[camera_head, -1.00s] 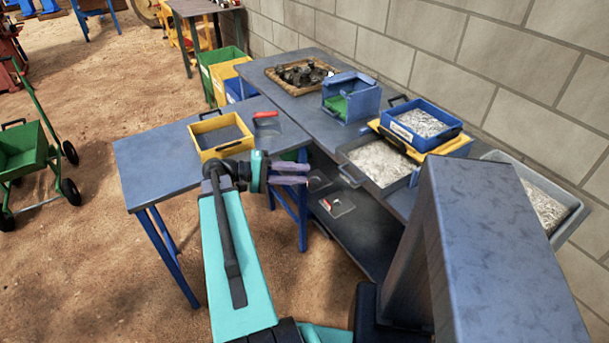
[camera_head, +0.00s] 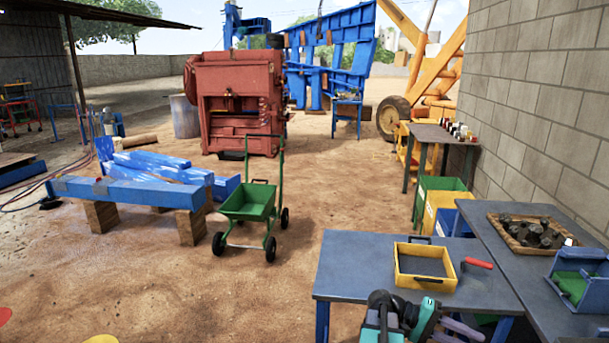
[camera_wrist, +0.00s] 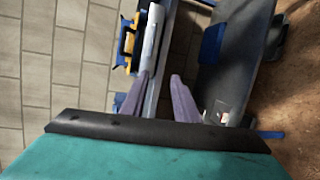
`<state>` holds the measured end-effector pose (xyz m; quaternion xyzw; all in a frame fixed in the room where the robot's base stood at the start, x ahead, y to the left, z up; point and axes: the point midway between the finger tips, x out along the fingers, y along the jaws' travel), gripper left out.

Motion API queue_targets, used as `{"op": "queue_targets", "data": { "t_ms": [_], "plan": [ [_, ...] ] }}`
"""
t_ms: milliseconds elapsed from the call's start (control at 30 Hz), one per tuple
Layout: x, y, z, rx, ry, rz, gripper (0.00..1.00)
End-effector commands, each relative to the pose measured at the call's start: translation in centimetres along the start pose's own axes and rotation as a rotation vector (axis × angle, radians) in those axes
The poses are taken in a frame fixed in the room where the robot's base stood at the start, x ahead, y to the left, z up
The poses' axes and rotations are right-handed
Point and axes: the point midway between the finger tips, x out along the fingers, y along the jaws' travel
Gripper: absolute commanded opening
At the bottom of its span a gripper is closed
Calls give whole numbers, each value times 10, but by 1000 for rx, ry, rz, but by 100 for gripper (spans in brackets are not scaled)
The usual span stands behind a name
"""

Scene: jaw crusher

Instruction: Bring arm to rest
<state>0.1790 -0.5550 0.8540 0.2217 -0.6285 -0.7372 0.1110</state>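My arm shows at the bottom edge of the head view, cut off by the frame. My gripper (camera_head: 474,332) is beside the front edge of the near blue-grey table (camera_head: 345,275), pointing right. In the wrist view my gripper (camera_wrist: 161,78) has its two purple-grey fingers apart, with nothing between them. A grey shelf surface (camera_wrist: 232,70) and blue table parts lie beyond the fingers.
A yellow tray (camera_head: 428,281) and a red-handled tool (camera_head: 478,263) lie on the near table. A basket of dark parts (camera_head: 500,236) sits on the right table by the block wall (camera_head: 540,90). A green cart (camera_head: 248,204) stands on open dirt at left.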

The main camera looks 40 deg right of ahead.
Motion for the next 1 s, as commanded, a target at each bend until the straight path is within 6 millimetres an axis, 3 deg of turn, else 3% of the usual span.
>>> {"op": "queue_targets", "data": {
  "t_ms": [100, 467, 767, 1000],
  "plan": [
    [-33, -22, -4, -43, 60, 14, 28],
    [-116, -104, 9, -186, 213, -3, 28],
    [-173, -188, 42, -339, 332, -68, 28],
    [-208, -260, 86, -483, 413, -140, 28]
  ]
}}
